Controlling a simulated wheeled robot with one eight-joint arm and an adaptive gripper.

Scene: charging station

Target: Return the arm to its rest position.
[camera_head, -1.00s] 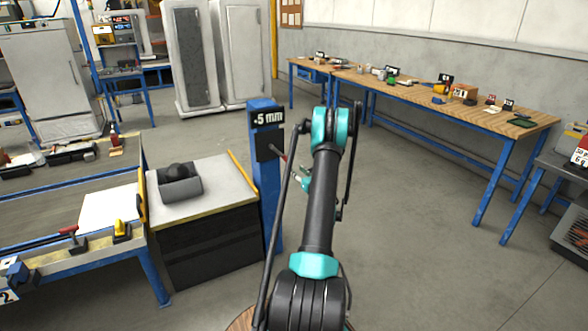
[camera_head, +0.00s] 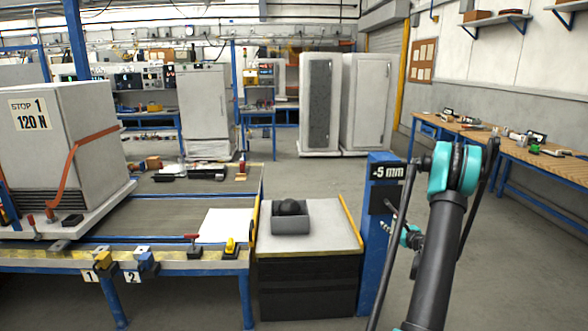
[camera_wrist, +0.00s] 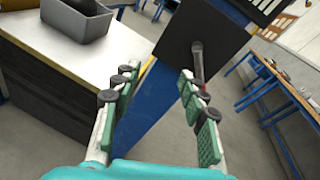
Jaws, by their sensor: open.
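My arm rises at the right of the head view, bent at a teal elbow joint. My gripper (camera_head: 408,237) shows only in part there, beside the blue post (camera_head: 376,240) and partly behind my arm. In the wrist view my gripper (camera_wrist: 158,76) is open, its two green-padded fingers apart with nothing held between them. A dark plate (camera_wrist: 202,42) on the post lies beyond the fingertips. A grey rod (camera_wrist: 197,62) sticks out of the plate, close to the right fingertip in the picture; I cannot tell whether they touch.
A grey bin (camera_head: 291,216) with a dark round object stands on the cabinet top (camera_head: 335,240) left of the post. A workbench (camera_head: 190,262) with clamps and a strapped white box (camera_head: 75,150) is at left. A wooden table (camera_head: 520,150) stands at back right. Floor between is clear.

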